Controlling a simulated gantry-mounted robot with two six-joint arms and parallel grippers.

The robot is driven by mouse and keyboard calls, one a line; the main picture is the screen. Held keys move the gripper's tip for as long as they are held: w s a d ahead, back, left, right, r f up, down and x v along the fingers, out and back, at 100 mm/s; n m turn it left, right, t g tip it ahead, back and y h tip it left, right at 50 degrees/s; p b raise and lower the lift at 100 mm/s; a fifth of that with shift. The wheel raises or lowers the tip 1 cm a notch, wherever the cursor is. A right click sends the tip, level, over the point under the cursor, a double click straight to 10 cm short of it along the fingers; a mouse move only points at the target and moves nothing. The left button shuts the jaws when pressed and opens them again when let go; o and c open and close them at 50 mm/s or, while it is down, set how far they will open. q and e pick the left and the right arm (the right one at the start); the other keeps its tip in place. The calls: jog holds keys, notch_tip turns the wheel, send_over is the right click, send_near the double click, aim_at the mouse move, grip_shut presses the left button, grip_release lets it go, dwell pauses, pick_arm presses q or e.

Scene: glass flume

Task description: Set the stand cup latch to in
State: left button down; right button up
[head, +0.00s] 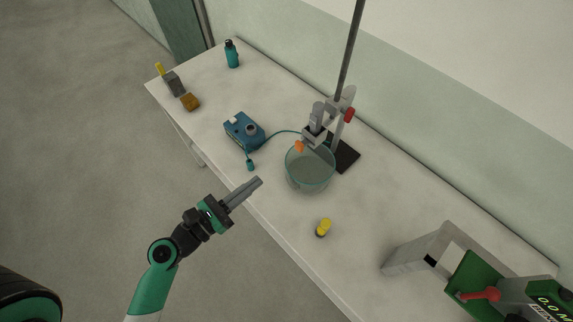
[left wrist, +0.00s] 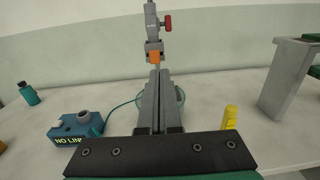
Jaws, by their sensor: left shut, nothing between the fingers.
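A lab stand with a grey clamp assembly (head: 316,122) rises at the back of the bench. A small orange piece (head: 299,146) sits low on its front, over the rim of a glass bowl (head: 310,170); I cannot tell whether this is the latch or how it is set. In the left wrist view the orange piece (left wrist: 155,57) shows just above my fingertips. My left gripper (head: 260,180) is shut and empty, in front of the bowl near the bench's front edge, apart from the stand. In the left wrist view the fingers hide part of the bowl (left wrist: 181,97). My right gripper is not in view.
A blue box (head: 243,130) with a knob and cable stands left of the bowl. A yellow cylinder (head: 323,228) stands right of it. A grey frame (head: 410,256) and a green device with a red lever (head: 480,294) are at the right. A teal bottle (head: 232,54) stands far left.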

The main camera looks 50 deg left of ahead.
pick_arm(q)
jog(key=f, duration=0.2)
jog(key=p, duration=0.3)
send_near(297, 146)
jog(key=shift+y, duration=0.3)
jog(key=w, duration=0.7)
jog(key=shift+r, duration=0.1)
jog(key=shift+s, duration=0.1)
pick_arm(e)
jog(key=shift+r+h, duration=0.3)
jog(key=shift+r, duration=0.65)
